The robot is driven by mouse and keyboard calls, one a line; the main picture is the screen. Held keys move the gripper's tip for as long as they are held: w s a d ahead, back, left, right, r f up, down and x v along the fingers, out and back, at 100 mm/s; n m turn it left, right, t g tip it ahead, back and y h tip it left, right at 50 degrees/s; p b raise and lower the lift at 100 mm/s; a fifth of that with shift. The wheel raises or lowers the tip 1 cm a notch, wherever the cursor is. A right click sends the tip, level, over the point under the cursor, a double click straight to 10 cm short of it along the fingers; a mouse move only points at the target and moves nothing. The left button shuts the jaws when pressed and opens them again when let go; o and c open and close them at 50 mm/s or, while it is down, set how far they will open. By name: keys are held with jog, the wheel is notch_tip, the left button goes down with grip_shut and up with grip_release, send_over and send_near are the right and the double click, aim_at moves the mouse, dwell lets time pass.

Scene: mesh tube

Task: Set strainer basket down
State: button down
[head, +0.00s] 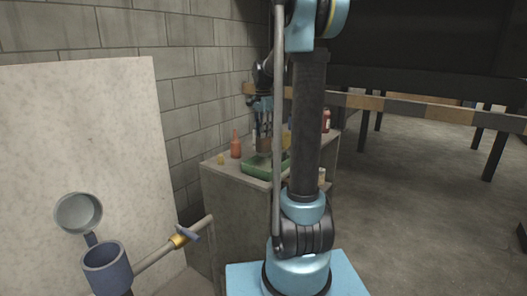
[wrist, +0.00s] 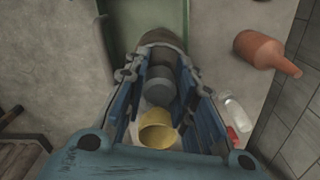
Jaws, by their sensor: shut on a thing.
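My gripper (head: 264,122) is over the worktop, shut on the strainer basket (wrist: 162,37). In the wrist view the blue fingers (wrist: 160,62) close around its near part, and its dull grey-brown rounded end shows beyond the fingertips. In the head view the basket hangs below the fingers, small and partly hidden by my arm. A green tray (head: 258,169) lies under it, and its floor (wrist: 151,12) also shows at the top of the wrist view. I cannot tell whether the basket touches the tray.
A yellow cup-like thing (wrist: 158,128) shows between the fingers in the wrist view. A block wall (head: 200,100) runs behind. A blue cup-shaped fitting (head: 106,268) is at front left.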

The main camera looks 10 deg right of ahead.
aim_at(263, 143)
jog(key=shift+d+f, duration=0.1)
jog(key=shift+f, duration=3)
jog(key=c, duration=1.3)
grip_release()
